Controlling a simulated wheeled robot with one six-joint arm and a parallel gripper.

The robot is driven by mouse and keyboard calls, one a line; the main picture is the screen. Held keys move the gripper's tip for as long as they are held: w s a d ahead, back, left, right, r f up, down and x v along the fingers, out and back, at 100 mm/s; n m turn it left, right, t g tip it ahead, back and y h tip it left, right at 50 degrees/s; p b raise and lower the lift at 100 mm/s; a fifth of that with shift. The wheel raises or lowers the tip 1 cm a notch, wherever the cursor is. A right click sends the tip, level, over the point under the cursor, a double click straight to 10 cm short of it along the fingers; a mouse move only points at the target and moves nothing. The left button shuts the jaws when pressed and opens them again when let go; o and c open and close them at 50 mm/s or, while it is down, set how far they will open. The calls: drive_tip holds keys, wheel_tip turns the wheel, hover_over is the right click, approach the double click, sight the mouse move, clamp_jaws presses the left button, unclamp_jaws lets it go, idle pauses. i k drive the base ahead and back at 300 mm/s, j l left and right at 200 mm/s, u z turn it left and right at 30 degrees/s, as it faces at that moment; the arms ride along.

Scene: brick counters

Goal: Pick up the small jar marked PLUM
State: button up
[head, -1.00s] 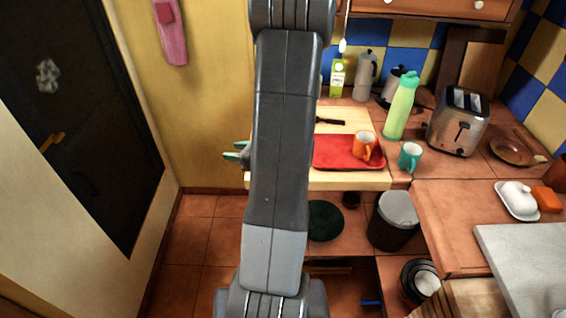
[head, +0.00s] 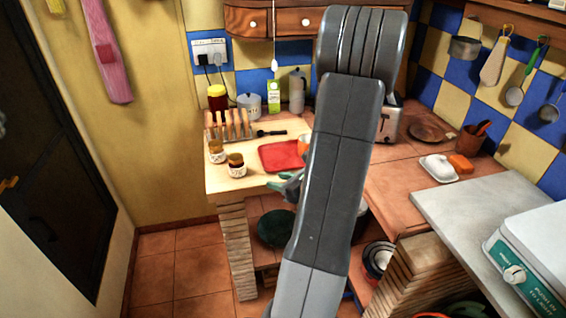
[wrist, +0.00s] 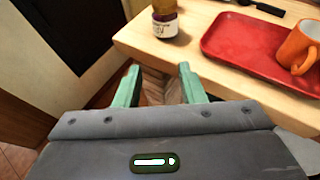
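Two small dark jars with pale labels stand on the wooden board: one (head: 237,170) near its front edge, the other (head: 217,155) farther back on the left. Their lettering is too small to read, so I cannot tell which is marked PLUM. In the wrist view one labelled jar (wrist: 165,22) stands upright near the board's edge, its top cut off and its print unclear. My gripper (wrist: 159,82) has its green fingers apart with nothing between them. It is off the board's front edge, short of the jar. In the head view it is partly hidden by my arm.
A red tray (head: 277,156) lies on the board, with an orange mug (wrist: 297,48) on it. A wooden rack (head: 230,124) stands behind the jars, with a yellow-lidded jar (head: 217,97) beyond. The board's front edge (wrist: 215,85) lies just ahead of my fingers.

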sight(236, 164)
drive_tip(key=j+z, duration=0.35)
drive_tip(key=j, duration=0.15)
drive_tip(key=j+z, duration=0.4)
drive_tip(key=k+j+z, duration=0.1)
drive_tip(key=j+z, duration=0.25)
drive_tip(key=j, duration=0.15)
drive_tip(key=k+j, duration=0.1)
drive_tip(key=j, duration=0.2)
drive_tip(key=k+j, duration=0.1)
drive_tip(key=j, duration=0.2)
